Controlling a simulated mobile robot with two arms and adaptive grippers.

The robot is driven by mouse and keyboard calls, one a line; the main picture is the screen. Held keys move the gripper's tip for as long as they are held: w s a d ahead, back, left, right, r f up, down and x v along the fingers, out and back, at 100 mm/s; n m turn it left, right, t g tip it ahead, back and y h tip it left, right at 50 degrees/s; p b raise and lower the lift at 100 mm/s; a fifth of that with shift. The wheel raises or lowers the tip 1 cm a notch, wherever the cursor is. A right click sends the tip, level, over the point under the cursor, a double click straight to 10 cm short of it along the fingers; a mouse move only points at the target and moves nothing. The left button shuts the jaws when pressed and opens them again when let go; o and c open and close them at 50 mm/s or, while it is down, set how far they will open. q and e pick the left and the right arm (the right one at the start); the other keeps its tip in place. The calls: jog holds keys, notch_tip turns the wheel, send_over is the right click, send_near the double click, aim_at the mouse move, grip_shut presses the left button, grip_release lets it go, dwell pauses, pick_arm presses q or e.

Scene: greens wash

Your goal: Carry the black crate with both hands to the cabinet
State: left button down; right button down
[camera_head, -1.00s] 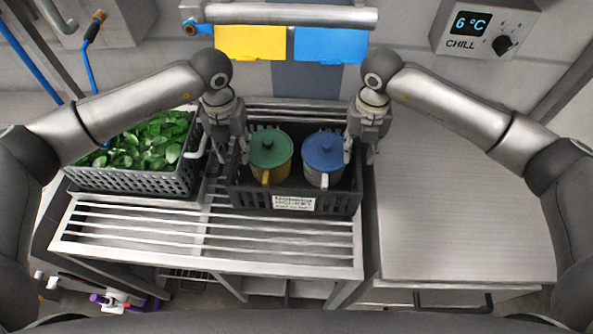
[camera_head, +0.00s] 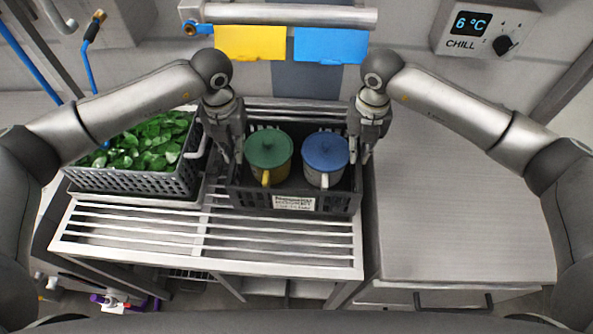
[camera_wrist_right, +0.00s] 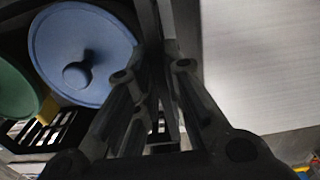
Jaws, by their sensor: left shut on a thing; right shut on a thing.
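The black crate (camera_head: 252,199) sits on or just over the slatted steel rack (camera_head: 200,232); I cannot tell if it touches. Inside stand a pot with a green lid (camera_head: 269,150) and a pot with a blue lid (camera_head: 325,151). My left gripper (camera_head: 236,152) is shut on the crate's left wall. My right gripper (camera_head: 362,155) is shut on its right wall. In the right wrist view, the fingers of my right gripper (camera_wrist_right: 160,100) close around the dark crate wall beside the blue lid (camera_wrist_right: 85,52). The steel cabinet top (camera_head: 460,210) lies to the right.
A grey basket (camera_head: 130,182) of green leaves stands close to the crate's left. The cabinet top is bare. Yellow (camera_head: 250,42) and blue (camera_head: 328,45) panels hang on the wall behind, below a steel rail (camera_head: 290,15). A chill control box (camera_head: 487,28) is at the upper right.

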pick_arm(q)
jog(key=shift+w+r, duration=0.1)
jog(key=shift+r, duration=0.1)
pick_arm(e)
jog(key=shift+w+r, duration=0.1)
jog(key=shift+r, duration=0.1)
